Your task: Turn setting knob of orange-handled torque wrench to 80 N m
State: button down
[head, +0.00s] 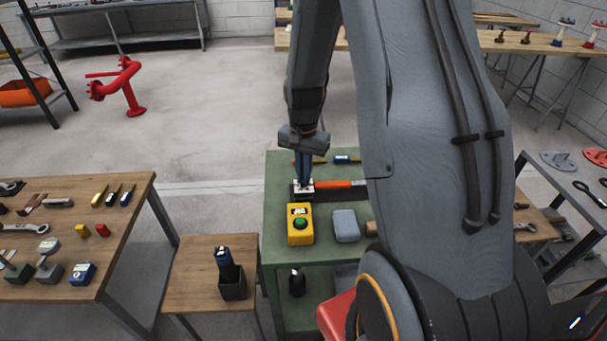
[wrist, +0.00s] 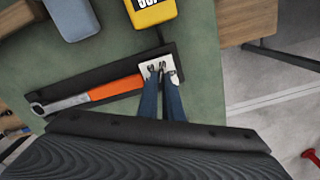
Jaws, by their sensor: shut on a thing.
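The orange-handled torque wrench (wrist: 113,89) lies in a black cradle on a green cart, its steel head at the left in the wrist view. In the head view its orange handle (head: 338,184) points right from my gripper. My gripper (wrist: 161,69) is shut on the setting knob at the handle's end, beside a small white plate (wrist: 172,70) with dark marks. The knob is mostly hidden between the fingertips, and the scale cannot be read. In the head view my gripper (head: 303,184) comes down onto the cart from above.
A yellow box with a green button (head: 299,225) and a grey-blue case (head: 345,223) stand close in front of the wrench on the green cart (head: 280,262). A small wooden table (head: 190,290) and a larger workbench with tools (head: 125,215) stand left. Open floor lies behind.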

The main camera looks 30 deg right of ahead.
jog(key=shift+m, duration=0.4)
jog(key=c, duration=1.9)
grip_release()
jog(key=shift+r, duration=0.15)
notch_tip(320, 180, up, 8)
jog(key=shift+f+b, duration=0.2)
jog(key=shift+b, duration=0.5)
jog(key=s+a+n, duration=0.3)
jog(key=s, duration=0.2)
jog(key=s+a+r+n, duration=0.1)
jog(key=s+a+n, duration=0.3)
jog(key=s, duration=0.1)
jog(key=s+a+r+n+t, duration=0.1)
jog(key=s+a+n, duration=0.2)
jog(key=s+a, duration=0.1)
jog(key=shift+s+r+n, duration=0.1)
jog(key=shift+s+n, duration=0.2)
jog(key=shift+s, duration=0.55)
